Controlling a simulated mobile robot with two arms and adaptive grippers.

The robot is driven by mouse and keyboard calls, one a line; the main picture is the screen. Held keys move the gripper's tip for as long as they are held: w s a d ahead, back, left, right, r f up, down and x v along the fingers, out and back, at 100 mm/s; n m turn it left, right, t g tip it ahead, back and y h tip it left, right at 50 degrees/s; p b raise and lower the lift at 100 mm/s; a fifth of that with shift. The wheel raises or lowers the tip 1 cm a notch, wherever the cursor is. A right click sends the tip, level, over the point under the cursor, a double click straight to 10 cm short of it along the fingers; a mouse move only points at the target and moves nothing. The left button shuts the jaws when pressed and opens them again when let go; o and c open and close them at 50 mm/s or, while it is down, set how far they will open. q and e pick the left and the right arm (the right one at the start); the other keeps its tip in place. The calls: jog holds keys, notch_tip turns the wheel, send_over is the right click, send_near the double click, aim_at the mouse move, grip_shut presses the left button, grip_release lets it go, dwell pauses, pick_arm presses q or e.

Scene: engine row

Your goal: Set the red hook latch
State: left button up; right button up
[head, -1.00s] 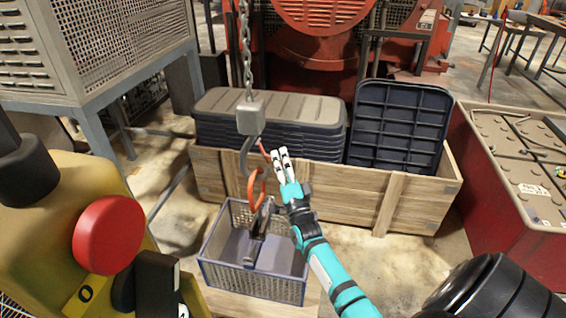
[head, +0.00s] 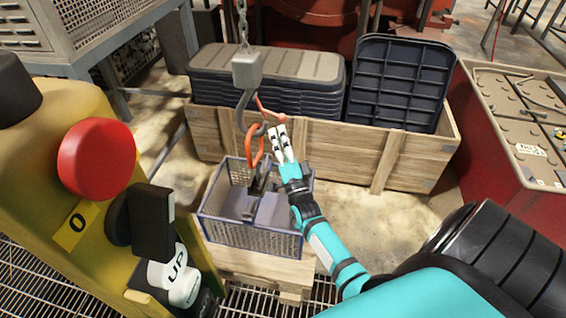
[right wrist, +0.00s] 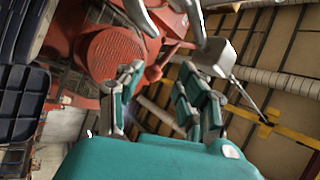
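The dark hook (head: 241,112) hangs from a grey block (head: 247,69) on a chain. Its thin red latch (head: 267,110) slants out to the right, away from the hook's shank. An orange ring (head: 254,150) is at the bottom of the hook, above a basket (head: 250,232). My right gripper (head: 278,128) is just below the latch's outer end; I cannot tell if they touch. My left gripper is not in view.
A wooden crate (head: 340,150) with dark lids stands behind the basket. A yellow control pendant (head: 40,180) with a red button (head: 96,158) fills the left foreground. A red battery-like box (head: 510,150) is at right.

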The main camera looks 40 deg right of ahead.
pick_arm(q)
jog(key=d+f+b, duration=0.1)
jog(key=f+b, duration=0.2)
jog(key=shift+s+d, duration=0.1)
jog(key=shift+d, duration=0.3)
pick_arm(e)
jog(key=s+a+f, duration=0.6)
jog(key=s+f, duration=0.2)
jog(key=shift+s+a, duration=0.15)
jog(key=shift+s, duration=0.2)
dwell(0.5)
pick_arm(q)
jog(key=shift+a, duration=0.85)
pick_arm(e)
jog(key=v, duration=0.8)
